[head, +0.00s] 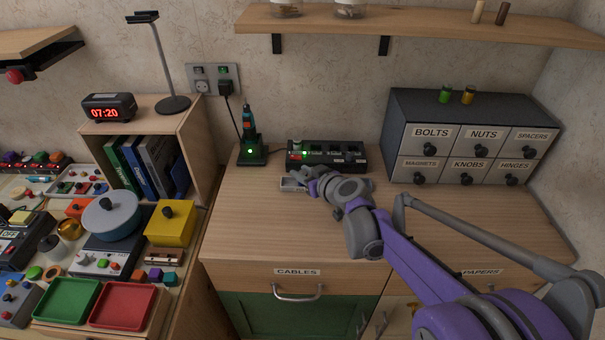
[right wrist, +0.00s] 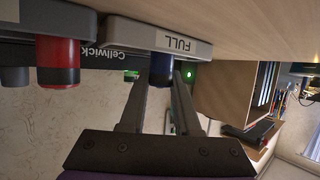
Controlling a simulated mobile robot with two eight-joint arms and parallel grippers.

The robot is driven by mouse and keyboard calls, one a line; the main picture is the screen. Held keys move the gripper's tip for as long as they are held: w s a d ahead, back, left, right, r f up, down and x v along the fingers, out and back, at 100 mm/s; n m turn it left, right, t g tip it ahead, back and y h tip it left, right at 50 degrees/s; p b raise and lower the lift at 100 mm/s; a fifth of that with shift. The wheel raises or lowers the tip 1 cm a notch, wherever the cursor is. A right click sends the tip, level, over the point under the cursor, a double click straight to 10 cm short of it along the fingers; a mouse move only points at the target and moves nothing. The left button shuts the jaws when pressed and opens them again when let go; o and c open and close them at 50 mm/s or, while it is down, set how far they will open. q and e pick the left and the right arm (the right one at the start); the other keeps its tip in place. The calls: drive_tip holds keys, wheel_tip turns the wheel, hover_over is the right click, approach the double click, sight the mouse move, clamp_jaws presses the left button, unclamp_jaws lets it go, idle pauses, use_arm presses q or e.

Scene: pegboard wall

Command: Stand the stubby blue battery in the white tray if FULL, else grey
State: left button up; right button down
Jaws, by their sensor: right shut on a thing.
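In the right wrist view, which is upside down, the stubby blue battery (right wrist: 161,70) is between the fingers of my right gripper (right wrist: 158,82), which is shut on it. Its end meets the pale tray (right wrist: 183,35) marked FULL; whether it rests on the tray floor is hidden by the rim. In the head view the white tray (head: 290,185) lies on the desk before the charger (head: 340,157), with my right gripper (head: 300,176) over its right part. My left gripper is out of view.
The wrist view shows a red battery (right wrist: 58,62) and a grey one (right wrist: 13,75) beside the held battery. A green lamp (head: 305,154) glows on the charger. A screwdriver in its stand (head: 250,150) is to the left. The desk front (head: 270,225) is clear.

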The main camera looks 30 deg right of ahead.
drive_tip(key=c, duration=0.6)
unclamp_jaws()
drive_tip(key=shift+f, duration=0.1)
drive_tip(key=shift+r, duration=0.2)
drive_tip(key=p+v, duration=0.2)
drive_tip(key=v, duration=1)
drive_tip(key=shift+d, duration=0.1)
